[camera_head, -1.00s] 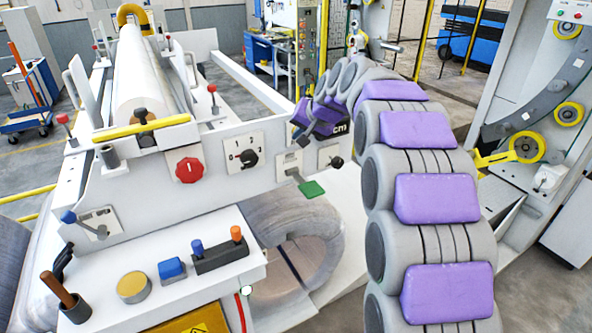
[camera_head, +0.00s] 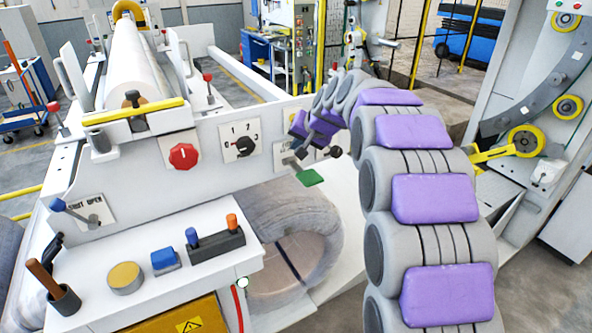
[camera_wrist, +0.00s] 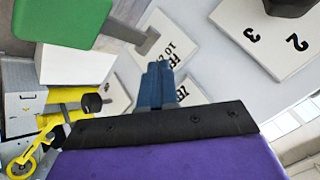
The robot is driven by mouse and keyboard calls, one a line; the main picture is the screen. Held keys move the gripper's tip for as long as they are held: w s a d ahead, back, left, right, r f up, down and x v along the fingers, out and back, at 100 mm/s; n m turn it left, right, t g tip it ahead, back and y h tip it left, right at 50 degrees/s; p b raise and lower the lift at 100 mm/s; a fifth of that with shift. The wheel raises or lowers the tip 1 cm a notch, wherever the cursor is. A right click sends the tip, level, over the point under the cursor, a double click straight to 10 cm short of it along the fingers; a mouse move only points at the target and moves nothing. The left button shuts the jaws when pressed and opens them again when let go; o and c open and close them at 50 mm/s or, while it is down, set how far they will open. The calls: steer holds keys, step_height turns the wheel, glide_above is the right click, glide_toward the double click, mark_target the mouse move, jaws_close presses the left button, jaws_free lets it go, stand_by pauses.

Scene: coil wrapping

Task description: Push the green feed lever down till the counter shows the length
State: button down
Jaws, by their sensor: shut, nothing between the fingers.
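The green feed lever (camera_head: 310,178) sticks out from a small plate on the white machine's front panel, its green paddle at the outer end. In the wrist view the green paddle (camera_wrist: 60,20) is large at the upper left, with its metal arm beside it. My gripper (camera_wrist: 158,72) has its blue fingers shut and empty, in front of the small lettered plates and apart from the paddle. In the head view my gripper (camera_head: 298,125) is just above the lever plate. The counter is not readable in either view; my arm covers that part of the panel.
A numbered dial (camera_head: 240,145) and a red knob (camera_head: 183,156) sit left of the lever. A black knob (camera_head: 335,152) is close on its right. A shut/open lever (camera_head: 58,205) is further left. A grey coil (camera_head: 300,235) lies below the lever.

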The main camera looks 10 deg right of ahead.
mark_target(292, 162)
steer(key=shift+s+f+b, duration=0.1)
steer(key=shift+f+b, duration=0.35)
steer(key=shift+f, duration=0.7)
steer(key=shift+f, duration=0.2)
stand_by(1.0)
steer(key=shift+s+d+f, duration=0.1)
steer(key=shift+f, duration=0.05)
steer(key=shift+f+b, duration=0.6)
steer(key=shift+b, duration=0.05)
stand_by(0.9)
steer(key=shift+r, duration=0.15)
stand_by(0.5)
steer(key=shift+r+p, duration=0.65)
steer(key=shift+r, duration=0.25)
steer(key=r+p, duration=0.1)
steer(key=r, duration=0.1)
steer(key=r+p, duration=0.1)
steer(key=r, duration=0.2)
steer(key=shift+w+p, duration=0.2)
steer(key=shift+p, duration=0.2)
